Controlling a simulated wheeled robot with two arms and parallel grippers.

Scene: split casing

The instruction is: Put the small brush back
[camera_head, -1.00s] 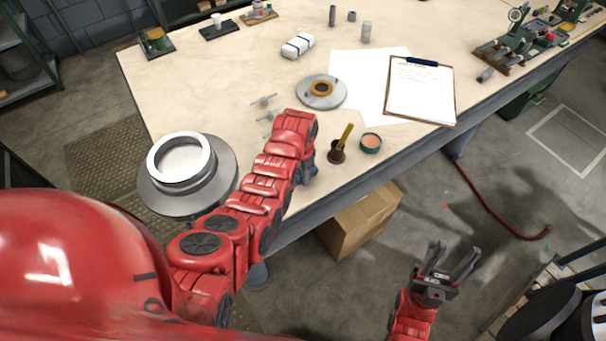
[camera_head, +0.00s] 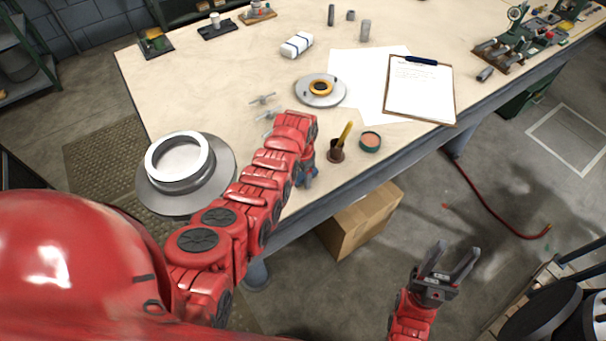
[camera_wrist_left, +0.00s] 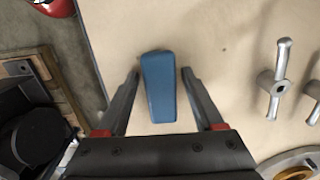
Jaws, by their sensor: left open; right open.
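A thin yellow handle (camera_head: 346,132) slants up out of a small brown pot (camera_head: 336,156) near the bench's front edge; its lower end is hidden in the pot. A blue, tapering block-like piece (camera_wrist_left: 159,88) lies on the bench in the left wrist view; I cannot tell whether it is a brush. My left gripper (camera_wrist_left: 161,72) is open, with one finger on each side of the blue piece and gaps between. My right gripper (camera_head: 457,252) is open and empty, in front of the bench over the floor.
A green-rimmed tin (camera_head: 370,141) stands beside the pot. Wing-shaped metal pieces (camera_head: 262,99) and a flanged disc (camera_head: 321,90) lie near my left arm. A clipboard (camera_head: 419,90) lies to the right. A cardboard box (camera_head: 362,222) is below the bench edge.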

